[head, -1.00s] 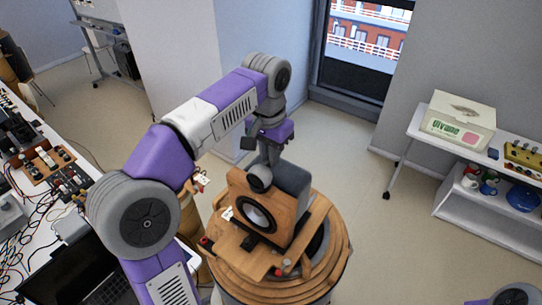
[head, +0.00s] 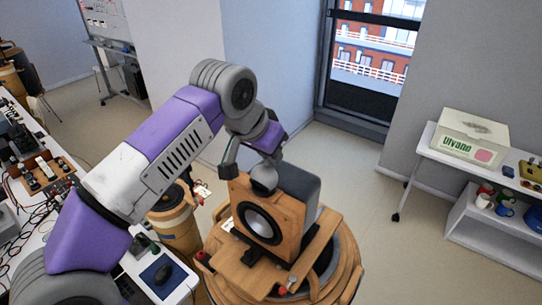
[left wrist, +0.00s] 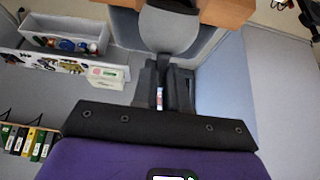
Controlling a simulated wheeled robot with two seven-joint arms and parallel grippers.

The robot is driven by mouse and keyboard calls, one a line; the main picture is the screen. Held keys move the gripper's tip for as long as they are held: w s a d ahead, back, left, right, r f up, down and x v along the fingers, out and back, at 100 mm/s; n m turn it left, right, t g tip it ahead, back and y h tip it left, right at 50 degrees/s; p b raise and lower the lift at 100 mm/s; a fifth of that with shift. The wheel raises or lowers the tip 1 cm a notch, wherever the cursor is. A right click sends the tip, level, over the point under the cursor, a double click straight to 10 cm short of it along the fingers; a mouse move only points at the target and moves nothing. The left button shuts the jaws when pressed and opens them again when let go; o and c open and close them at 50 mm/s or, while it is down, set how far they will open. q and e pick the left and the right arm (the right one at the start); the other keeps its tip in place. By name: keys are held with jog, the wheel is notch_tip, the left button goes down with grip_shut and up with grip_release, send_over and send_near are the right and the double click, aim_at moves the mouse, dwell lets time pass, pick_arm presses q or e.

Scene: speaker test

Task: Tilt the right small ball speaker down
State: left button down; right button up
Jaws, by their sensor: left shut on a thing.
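A small dark grey ball speaker (head: 264,179) sits at the top edge of a wooden box speaker (head: 285,207) with a black cone. My left gripper (head: 267,163) reaches down from above and is shut on the ball speaker; the arm's wrist partly hides the contact. In the left wrist view the dark fingers (left wrist: 168,85) are close together, with the rounded grey ball speaker (left wrist: 168,28) at their tips. I see only one ball speaker clearly. The right gripper is out of view.
The box speaker stands on a round wooden stand (head: 345,262) with red-knobbed clamps. A cluttered white bench (head: 95,180) is at left. A white shelf (head: 424,160) with a carton (head: 473,136) is at right. The floor between stand and shelf is clear.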

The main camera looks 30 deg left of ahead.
aim_at(259, 175)
pick_arm(q)
jog(key=c, duration=1.2)
grip_release()
jog(key=shift+o, duration=0.2)
jog(key=shift+r, duration=0.1)
jog(key=p+v, duration=0.1)
jog(key=v, duration=0.6)
jog(key=shift+s+r, duration=0.15)
jog(key=shift+r, duration=0.05)
